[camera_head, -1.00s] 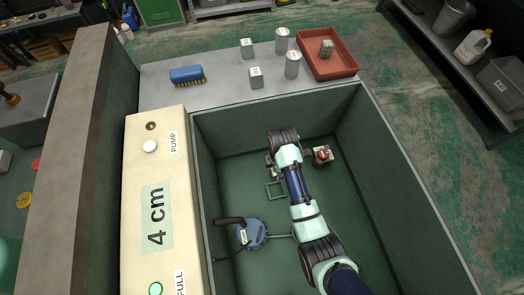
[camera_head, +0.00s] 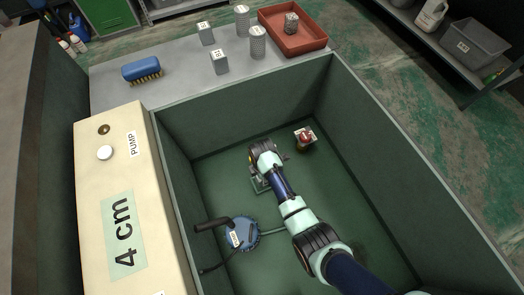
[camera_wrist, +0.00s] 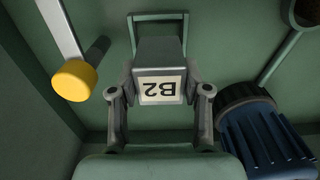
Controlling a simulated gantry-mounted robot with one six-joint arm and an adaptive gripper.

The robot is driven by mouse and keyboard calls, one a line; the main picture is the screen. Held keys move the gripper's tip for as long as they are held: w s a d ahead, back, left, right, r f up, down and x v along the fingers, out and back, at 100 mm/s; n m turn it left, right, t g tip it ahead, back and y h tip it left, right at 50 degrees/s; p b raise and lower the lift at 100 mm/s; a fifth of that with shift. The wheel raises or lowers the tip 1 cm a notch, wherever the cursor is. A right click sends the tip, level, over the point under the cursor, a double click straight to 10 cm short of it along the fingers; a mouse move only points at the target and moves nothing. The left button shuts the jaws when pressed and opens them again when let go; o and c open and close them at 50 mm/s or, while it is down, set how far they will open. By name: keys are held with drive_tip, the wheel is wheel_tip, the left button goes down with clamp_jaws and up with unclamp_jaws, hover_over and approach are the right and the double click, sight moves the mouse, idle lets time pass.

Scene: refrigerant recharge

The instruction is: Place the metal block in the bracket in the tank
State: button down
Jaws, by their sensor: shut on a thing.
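The metal block (camera_wrist: 160,65) is a grey block with a white "B2" label, upside down in the wrist view. My gripper (camera_wrist: 160,95) is shut on it, one finger on each side. The green wire bracket (camera_wrist: 158,17) shows just beyond the block, and the block covers part of it. In the head view the bracket (camera_head: 260,185) stands on the floor of the green tank (camera_head: 400,140), directly by the end of my arm. My arm hides most of the block there. I cannot tell whether the block is inside the bracket or above it.
A blue pump (camera_head: 242,233) stands on the tank floor, close on the right in the wrist view (camera_wrist: 265,130). A yellow-capped rod (camera_wrist: 74,80) is on the left there. A red-topped fitting (camera_head: 304,138) sits near the far wall. Other blocks, a brush (camera_head: 141,71) and a red tray (camera_head: 291,42) are on the ledge.

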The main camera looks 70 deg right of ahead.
drive_tip(key=shift+f+b, duration=1.25)
drive_tip(key=shift+f, duration=0.75)
drive_tip(key=shift+w, duration=0.1)
drive_tip(key=shift+f, duration=0.15)
drive_tip(key=c, duration=0.5)
unclamp_jaws()
drive_tip(key=shift+c, duration=0.2)
wheel_tip(320, 180, up, 12)
drive_tip(key=p, duration=0.6)
drive_tip(key=shift+p, duration=0.4)
